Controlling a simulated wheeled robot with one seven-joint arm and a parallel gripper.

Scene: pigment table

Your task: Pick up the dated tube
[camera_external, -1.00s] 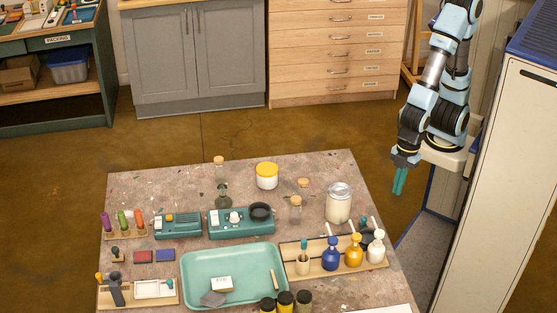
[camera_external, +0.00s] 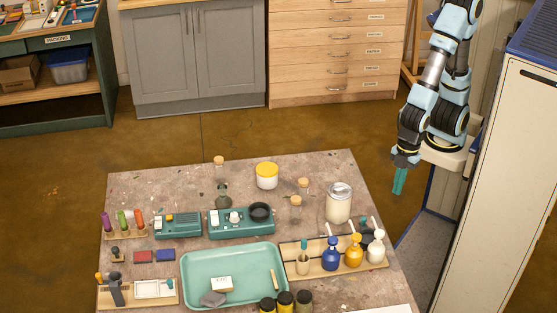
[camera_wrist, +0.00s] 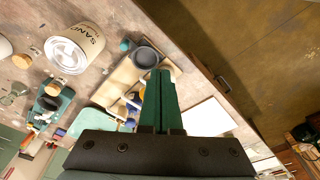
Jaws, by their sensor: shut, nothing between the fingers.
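No date can be read on any object, so I cannot tell which one is the dated tube. Small corked glass tubes stand on the table: one at the back (camera_external: 219,161) and two near the middle right, with corks at the back (camera_external: 303,183) and front (camera_external: 296,200). A rack at the left holds a purple tube (camera_external: 107,221), a green tube (camera_external: 122,219) and an orange tube (camera_external: 139,218). My gripper (camera_external: 399,182) hangs beyond the table's right edge, shut and empty, apart from everything. Its green fingers (camera_wrist: 162,78) are together in the wrist view.
The table (camera_external: 330,165) also holds a green tray (camera_external: 230,258), a lidded jar (camera_external: 339,204) near my side, a yellow-lidded pot (camera_external: 267,177) and a wooden rack with blue (camera_external: 331,255) and yellow (camera_external: 354,253) bottles. A tall pale cabinet (camera_external: 500,180) stands right of my arm.

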